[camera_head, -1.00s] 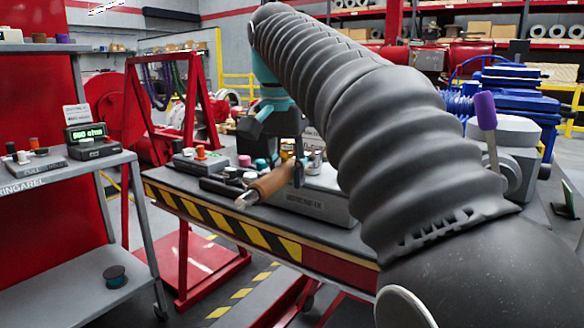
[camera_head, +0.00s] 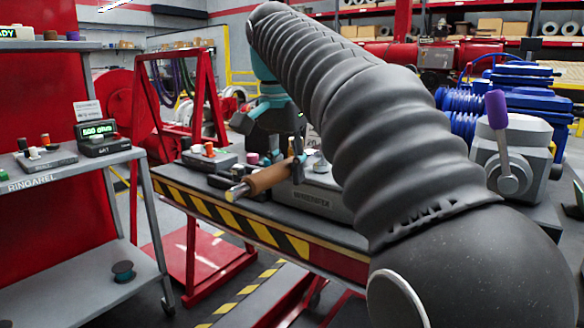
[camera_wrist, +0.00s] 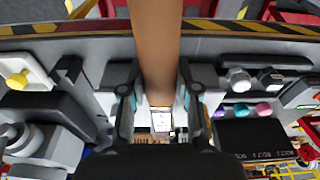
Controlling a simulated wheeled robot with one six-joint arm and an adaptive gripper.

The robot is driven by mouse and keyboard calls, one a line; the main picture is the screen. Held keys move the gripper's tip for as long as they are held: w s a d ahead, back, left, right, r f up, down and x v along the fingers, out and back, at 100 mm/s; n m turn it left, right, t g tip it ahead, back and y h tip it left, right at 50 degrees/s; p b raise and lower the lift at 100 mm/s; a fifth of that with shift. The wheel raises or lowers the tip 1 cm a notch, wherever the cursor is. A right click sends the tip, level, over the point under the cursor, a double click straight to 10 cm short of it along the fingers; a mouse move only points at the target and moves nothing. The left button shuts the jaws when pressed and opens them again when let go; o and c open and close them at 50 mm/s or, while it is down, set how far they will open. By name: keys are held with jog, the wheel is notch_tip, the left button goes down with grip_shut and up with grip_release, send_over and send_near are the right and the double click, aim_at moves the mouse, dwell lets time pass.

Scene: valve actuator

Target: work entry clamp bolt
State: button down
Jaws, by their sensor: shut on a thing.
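My gripper (camera_head: 292,166) is shut on a brown cylindrical handle (camera_head: 265,179) of a tool with a short metal tip (camera_head: 237,192). The tool is held above the front part of the workbench, tip toward the lower left. In the wrist view, the brown handle (camera_wrist: 155,40) runs up from between the two fingers of my gripper (camera_wrist: 158,88) and out of the top of the picture. A grey valve unit with a purple-gripped lever (camera_head: 497,110) stands at the right. I cannot make out the entry clamp bolt in either view.
The striped workbench (camera_head: 235,224) carries a labelled grey box (camera_head: 312,198) and small devices with coloured knobs (camera_head: 208,156). A grey cart (camera_head: 80,170) stands at the left, with a gap between it and the bench. Blue machinery (camera_head: 520,90) fills the right background.

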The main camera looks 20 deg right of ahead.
jog(key=shift+w+a+m, duration=0.3)
jog(key=shift+w+m, duration=0.1)
dwell(0.4)
jog(key=shift+r, duration=0.25)
jog(key=shift+w+r, duration=0.1)
jog(key=shift+r, duration=0.5)
jog(key=shift+a+r, duration=0.15)
jog(key=shift+r, duration=1.45)
jog(key=shift+d, duration=0.2)
